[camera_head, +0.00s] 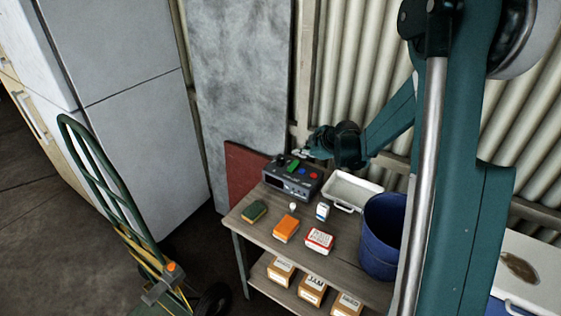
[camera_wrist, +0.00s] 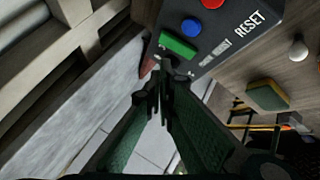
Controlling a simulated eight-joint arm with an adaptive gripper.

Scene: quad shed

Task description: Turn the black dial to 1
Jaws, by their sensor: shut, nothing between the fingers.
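The dark control box (camera_head: 291,182) sits at the back left of the wooden table. The black dial (camera_head: 281,160) appears as a small dark knob at the left of its top panel, beside green, blue and red buttons. Its setting is too small to read. In the wrist view the box's panel (camera_wrist: 240,48) shows the green (camera_wrist: 178,45), blue (camera_wrist: 190,26) and red buttons and a RESET label. I cannot make out the dial there; my fingers may cover it. My gripper (camera_wrist: 163,82) is shut and empty, its tips near the green-button end. In the head view my gripper (camera_head: 302,153) is just behind the box.
A white tray (camera_head: 352,190) and a blue bin (camera_head: 382,236) stand to the right of the box. A sponge (camera_head: 254,212), an orange box (camera_head: 286,229) and a red-and-white box (camera_head: 319,241) lie in front. A green hand truck (camera_head: 103,190) stands at left.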

